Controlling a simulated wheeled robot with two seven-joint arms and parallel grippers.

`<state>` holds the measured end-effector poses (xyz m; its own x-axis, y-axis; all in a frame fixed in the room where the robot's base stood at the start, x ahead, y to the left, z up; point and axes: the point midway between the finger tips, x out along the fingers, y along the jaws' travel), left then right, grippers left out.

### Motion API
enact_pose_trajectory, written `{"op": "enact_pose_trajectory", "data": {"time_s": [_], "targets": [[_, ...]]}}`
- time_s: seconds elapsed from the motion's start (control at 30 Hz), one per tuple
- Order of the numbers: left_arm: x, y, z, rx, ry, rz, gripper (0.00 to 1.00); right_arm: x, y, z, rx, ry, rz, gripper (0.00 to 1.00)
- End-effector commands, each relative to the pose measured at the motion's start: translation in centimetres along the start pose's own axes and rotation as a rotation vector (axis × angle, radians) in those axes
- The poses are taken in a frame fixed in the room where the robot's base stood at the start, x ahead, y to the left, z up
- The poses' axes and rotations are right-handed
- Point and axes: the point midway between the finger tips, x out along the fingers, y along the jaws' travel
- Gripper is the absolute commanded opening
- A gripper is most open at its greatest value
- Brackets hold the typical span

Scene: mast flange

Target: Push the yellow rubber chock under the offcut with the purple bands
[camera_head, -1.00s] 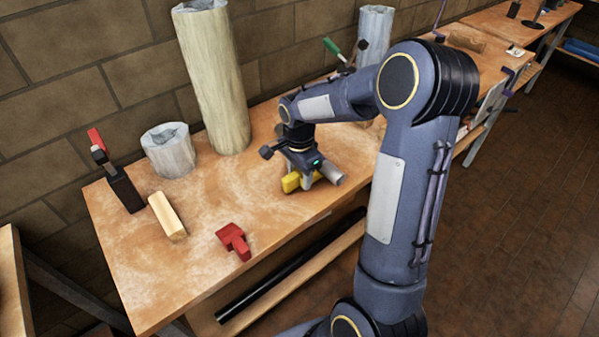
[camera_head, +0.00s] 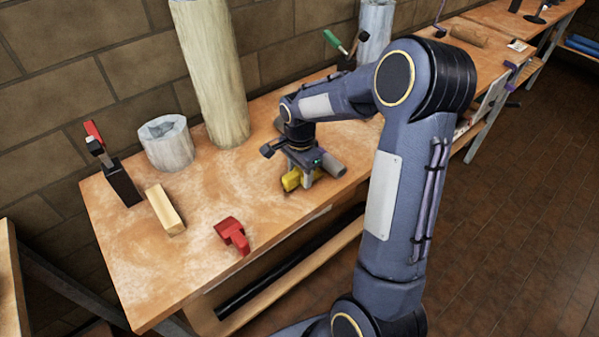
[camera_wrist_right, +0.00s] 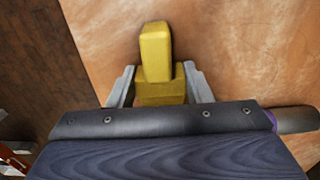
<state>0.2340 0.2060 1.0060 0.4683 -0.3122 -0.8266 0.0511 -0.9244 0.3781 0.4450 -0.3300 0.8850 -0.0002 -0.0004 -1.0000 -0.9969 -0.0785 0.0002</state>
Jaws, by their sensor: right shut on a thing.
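The yellow chock (camera_head: 290,180) is on the workbench top near its front edge. My right gripper (camera_wrist_right: 160,88) is shut on it, one grey finger on each side. In the wrist view the chock (camera_wrist_right: 155,50) sticks out beyond the fingers over the bench. A grey, round piece (camera_head: 332,165) lies right beside my right gripper. In the wrist view its grey end and a purple band (camera_wrist_right: 270,119) show at the right, so it looks like the offcut; my gripper body hides the rest. I cannot tell whether the chock touches it. My left gripper is not in view.
A red block (camera_head: 232,235), a wooden block (camera_head: 165,210), a black-and-red clamp (camera_head: 121,183) and a short grey log (camera_head: 166,144) stand on the bench's left part. A tall pale log (camera_head: 213,75) stands behind. The bench between the chock and red block is clear.

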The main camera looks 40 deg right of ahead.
Motion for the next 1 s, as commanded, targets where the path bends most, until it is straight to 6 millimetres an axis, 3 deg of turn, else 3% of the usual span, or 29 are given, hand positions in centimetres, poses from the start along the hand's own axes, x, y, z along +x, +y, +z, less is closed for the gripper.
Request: {"op": "enact_pose_trajectory", "data": {"time_s": [1.0], "targets": [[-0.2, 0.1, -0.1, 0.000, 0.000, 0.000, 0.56, 0.0, 0.0, -1.6, 0.000, 0.000, 0.000, 0.20]]}}
